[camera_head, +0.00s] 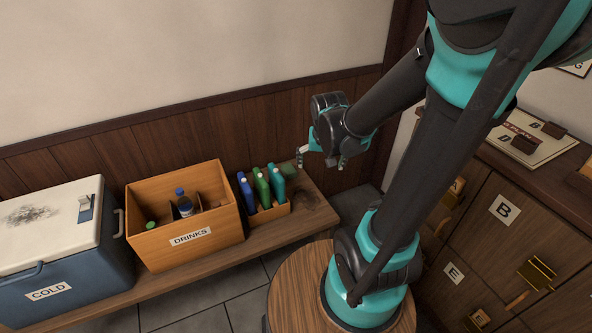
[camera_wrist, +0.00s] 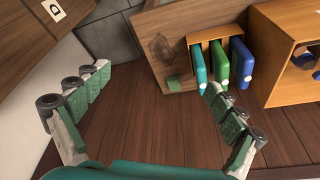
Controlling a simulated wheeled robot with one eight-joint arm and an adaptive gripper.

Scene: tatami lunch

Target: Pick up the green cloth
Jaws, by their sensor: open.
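A small green cloth (camera_head: 289,168) lies at the wall side of the wooden bench, just right of the bottle rack in the head view. It is partly hidden there. The wrist view shows a small green patch, likely this cloth (camera_wrist: 173,82), at the bench edge near the panelled wall. My gripper (camera_head: 321,160) is open and empty, above and a little right of the cloth in the head view. In the wrist view my gripper (camera_wrist: 155,79) has its fingers spread wide, with the cloth seen between the tips. The gripper appears apart from the cloth.
A small rack (camera_head: 270,214) of blue, green and teal bottles stands close beside the cloth. A drinks crate (camera_head: 152,255) and a cold box (camera_head: 75,265) stand further left. The panelled wall (camera_head: 225,130) is close behind. Drawers (camera_head: 490,240) stand at the right.

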